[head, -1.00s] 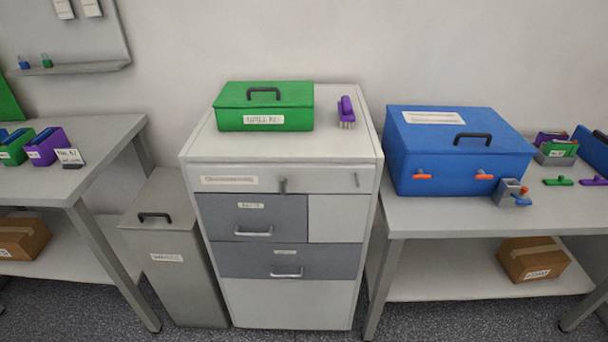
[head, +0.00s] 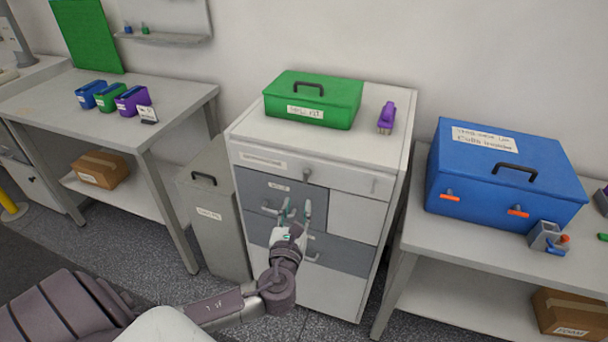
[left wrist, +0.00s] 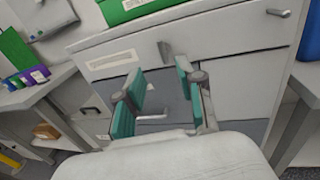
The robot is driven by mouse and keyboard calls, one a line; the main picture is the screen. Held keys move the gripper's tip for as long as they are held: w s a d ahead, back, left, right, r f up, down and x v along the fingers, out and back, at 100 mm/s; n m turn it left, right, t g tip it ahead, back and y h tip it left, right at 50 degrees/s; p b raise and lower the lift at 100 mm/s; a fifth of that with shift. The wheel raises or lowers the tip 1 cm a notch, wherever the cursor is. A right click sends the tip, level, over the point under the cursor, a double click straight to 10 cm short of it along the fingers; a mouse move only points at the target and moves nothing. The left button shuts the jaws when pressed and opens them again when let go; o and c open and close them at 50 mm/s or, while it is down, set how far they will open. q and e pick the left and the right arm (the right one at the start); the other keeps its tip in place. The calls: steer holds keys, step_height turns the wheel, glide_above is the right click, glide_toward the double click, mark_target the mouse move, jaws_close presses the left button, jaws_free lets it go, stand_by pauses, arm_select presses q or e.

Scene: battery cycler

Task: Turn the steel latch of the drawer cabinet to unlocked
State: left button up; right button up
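The drawer cabinet (head: 395,160) stands in the middle of the head view. On its pale top panel a small grey steel latch (head: 307,175) hangs pointing down, near the panel's middle. The latch also shows in the left wrist view (left wrist: 165,51), above and between the fingertips. A second small metal fitting (head: 374,186) sits at the panel's right end and shows in the left wrist view (left wrist: 278,13). My left gripper (head: 295,209) is open and empty, in front of the dark upper drawer and below the latch, apart from it. My right gripper is not in view.
A green box (head: 320,100) and a purple brush (head: 387,115) stand on the cabinet. A grey bin (head: 215,225) is close on its left. A table with a blue case (head: 500,175) is on its right. Drawer handles (head: 312,257) stick out below.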

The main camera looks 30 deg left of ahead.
mark_target(305, 176)
arm_select(q)
steer(key=p+x, duration=0.1)
steer(key=x, duration=1.1)
steer(key=shift+d+f, duration=0.1)
jaws_close()
